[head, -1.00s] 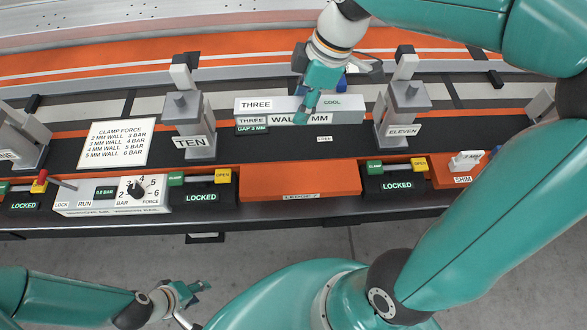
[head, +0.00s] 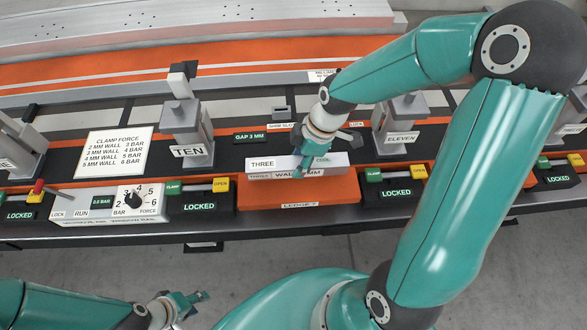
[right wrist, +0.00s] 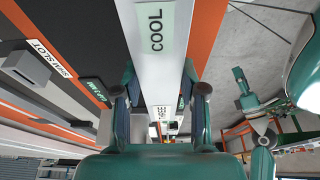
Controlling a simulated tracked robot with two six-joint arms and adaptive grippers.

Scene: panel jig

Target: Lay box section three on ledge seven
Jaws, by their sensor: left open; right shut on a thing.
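Box section three (head: 262,165) is a light grey bar with labels THREE, COOL and a partly hidden WALL MM label. It lies lengthwise over the orange ledge seven (head: 300,193), at the ledge's back part. I cannot tell if it touches the ledge or hangs just above it. My right gripper (head: 303,172) is shut on the bar near its COOL label. The right wrist view shows the bar (right wrist: 165,75) between both fingers. My left gripper (head: 197,297) is open and empty, low at the front left, away from the jig.
Clamp posts TEN (head: 187,130) and ELEVEN (head: 400,120) stand behind, either side of the ledge. LOCKED boxes (head: 201,197) with yellow OPEN tabs flank it. A clamp force control (head: 112,200) sits left.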

